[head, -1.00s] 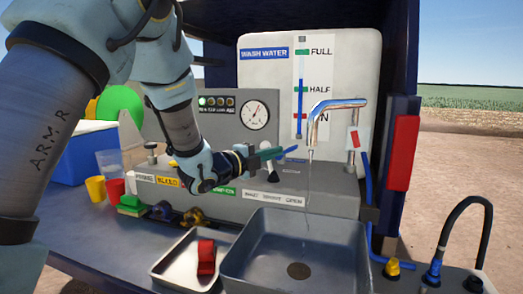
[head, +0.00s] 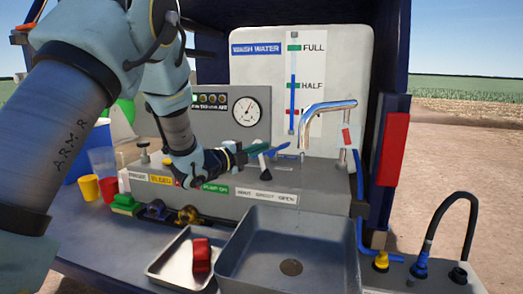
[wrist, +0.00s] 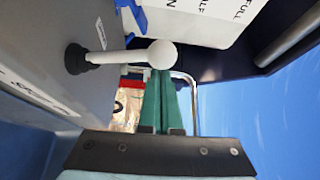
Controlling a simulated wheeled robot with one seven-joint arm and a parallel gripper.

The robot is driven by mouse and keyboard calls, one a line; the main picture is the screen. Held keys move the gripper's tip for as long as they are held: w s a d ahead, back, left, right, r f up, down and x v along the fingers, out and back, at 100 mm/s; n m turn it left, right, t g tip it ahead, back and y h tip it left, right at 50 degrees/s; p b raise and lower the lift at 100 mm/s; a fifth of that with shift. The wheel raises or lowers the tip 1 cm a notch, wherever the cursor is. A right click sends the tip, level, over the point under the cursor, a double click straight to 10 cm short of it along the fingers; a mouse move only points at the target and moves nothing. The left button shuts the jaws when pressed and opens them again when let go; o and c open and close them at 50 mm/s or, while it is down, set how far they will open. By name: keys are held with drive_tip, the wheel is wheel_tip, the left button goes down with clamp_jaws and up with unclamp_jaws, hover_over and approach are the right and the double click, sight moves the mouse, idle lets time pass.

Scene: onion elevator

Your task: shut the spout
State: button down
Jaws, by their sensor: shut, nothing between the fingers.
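The chrome spout (head: 325,108) curves over the grey sink (head: 232,252), and a thin streak of water falls from it. A white-knobbed lever (wrist: 122,56) with a black base sticks out of the grey panel; in the head view it shows only partly, above its black base (head: 264,177). A label reading "SPOUT OPEN" (head: 267,195) is below it. My gripper (head: 268,147) is shut and empty, its green fingers near the lever. In the wrist view, the fingertips (wrist: 165,78) are right by the white knob; whether they touch it is unclear.
A blue handle (wrist: 135,15) is near the lever. A tray (head: 163,272) with a red object (head: 202,256) sits left of the sink. Cups (head: 90,188) and a green sponge (head: 125,203) stand further left. A black hose (head: 445,222) arches at right.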

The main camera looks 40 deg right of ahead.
drive_tip(key=w+n+b, duration=0.1)
drive_tip(key=b, duration=0.2)
drive_tip(key=shift+a+f+h+b, duration=0.3)
drive_tip(key=shift+a+f+b, duration=0.05)
drive_tip(key=shift+f+b, duration=0.05)
drive_tip(key=shift+w+a+r+n+b, duration=0.15)
drive_tip(key=shift+w+r+n+b, duration=0.1)
drive_tip(key=shift+n+b, duration=0.25)
